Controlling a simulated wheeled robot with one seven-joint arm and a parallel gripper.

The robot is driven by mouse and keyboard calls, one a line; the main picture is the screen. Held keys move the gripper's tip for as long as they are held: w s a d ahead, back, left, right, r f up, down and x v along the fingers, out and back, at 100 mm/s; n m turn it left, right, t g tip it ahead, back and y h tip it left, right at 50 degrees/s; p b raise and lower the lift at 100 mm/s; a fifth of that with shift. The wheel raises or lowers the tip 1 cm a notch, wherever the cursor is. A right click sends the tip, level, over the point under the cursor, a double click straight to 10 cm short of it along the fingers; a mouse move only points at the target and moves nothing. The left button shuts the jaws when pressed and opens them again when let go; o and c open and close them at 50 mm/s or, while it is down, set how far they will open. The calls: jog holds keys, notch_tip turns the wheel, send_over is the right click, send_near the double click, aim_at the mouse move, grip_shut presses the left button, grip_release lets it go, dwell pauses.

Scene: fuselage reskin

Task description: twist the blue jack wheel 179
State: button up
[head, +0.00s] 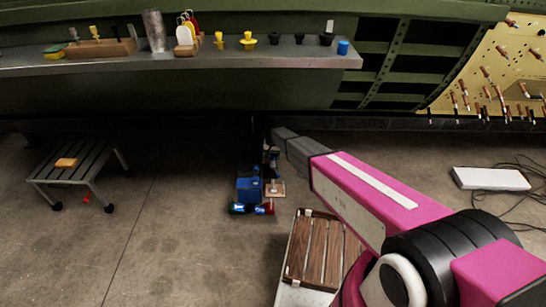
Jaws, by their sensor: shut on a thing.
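The blue jack (249,189) stands on the concrete floor under the green fuselage, near the middle of the head view. Its dark upright rises toward the fuselage's lower edge. My pink arm reaches in from the lower right, and its grey end stops at the jack's upright. My gripper (272,151) is small and dark there, beside the upper part of the jack, and shut. The jack wheel is too small and too covered to make out clearly at the jaws.
A slatted grey stool (77,171) with an orange item stands at left. A wooden slatted board (317,248) lies on a pale cart below my arm. A grey shelf (190,58) holds tools and caps. A white panel (491,179) and cables lie right. The left-centre floor is clear.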

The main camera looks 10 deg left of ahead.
aim_at(273, 155)
jog(key=shift+m, duration=0.4)
jog(key=o, duration=0.9)
notch_tip(273, 155, up, 11)
jog(key=shift+f, duration=0.1)
dwell(0.4)
jog(key=s+d+r, duration=0.2)
jog(key=s+d, duration=0.1)
jog(key=d, duration=0.5)
jog(key=s+d+r, duration=0.3)
jog(key=d, duration=0.5)
jog(key=s+d+r, duration=0.2)
jog(key=d, duration=0.6)
jog(key=shift+m, duration=0.3)
jog(key=s+d+r, duration=0.2)
jog(key=s+d, duration=0.3)
jog(key=d, duration=0.1)
jog(key=s+d+r, duration=0.3)
jog(key=s+d, duration=0.2)
jog(key=d, duration=0.2)
jog(key=s+d+r, duration=0.2)
jog(key=s+d, duration=0.4)
jog(key=d, duration=0.1)
jog(key=shift+s+d+r, duration=0.1)
jog(key=shift+d+r, duration=0.15)
jog(key=shift+r, duration=0.05)
